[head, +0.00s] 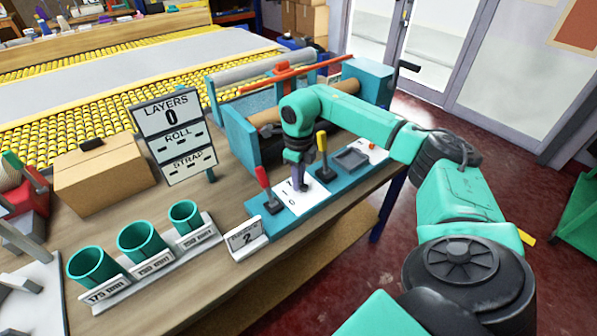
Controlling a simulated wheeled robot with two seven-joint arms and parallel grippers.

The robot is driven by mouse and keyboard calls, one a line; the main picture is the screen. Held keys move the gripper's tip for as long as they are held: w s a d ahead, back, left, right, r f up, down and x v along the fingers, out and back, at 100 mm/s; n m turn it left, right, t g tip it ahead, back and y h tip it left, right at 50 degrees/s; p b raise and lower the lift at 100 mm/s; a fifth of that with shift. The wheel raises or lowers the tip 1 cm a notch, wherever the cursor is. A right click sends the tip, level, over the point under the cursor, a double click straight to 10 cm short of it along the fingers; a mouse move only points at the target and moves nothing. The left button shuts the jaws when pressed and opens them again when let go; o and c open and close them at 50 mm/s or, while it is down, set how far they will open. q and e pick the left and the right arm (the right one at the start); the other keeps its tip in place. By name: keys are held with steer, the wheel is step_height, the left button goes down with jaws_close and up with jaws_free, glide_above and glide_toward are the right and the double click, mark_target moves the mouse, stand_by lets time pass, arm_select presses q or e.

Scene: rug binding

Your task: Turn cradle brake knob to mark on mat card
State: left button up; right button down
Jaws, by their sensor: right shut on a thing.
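My right gripper (298,182) points down at the white dial plate (288,203) on the teal base of the roll cradle (240,137). It is shut on the brake knob, which its fingers mostly hide. The dial has marks, with a 0 readable near its front edge; the knob's pointing direction cannot be told. A small white card (245,239) stands at the table's front edge, left of the dial, and shows a large 2 under small print. My left gripper is not in view.
A red-handled lever (265,187) and a yellow-handled lever (323,153) stand close on either side of my right gripper. A layers sign (174,135), a cardboard box (103,176) and three teal cups (142,243) are to the left.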

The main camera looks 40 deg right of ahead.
steer(key=shift+d+r+m, duration=0.1)
steer(key=shift+d+m, duration=0.05)
steer(key=shift+m, duration=1.15)
steer(key=shift+w, duration=0.1)
steer(key=c, duration=0.8)
jaws_free()
step_height(320, 180, up, 14)
steer(key=shift+r, duration=0.25)
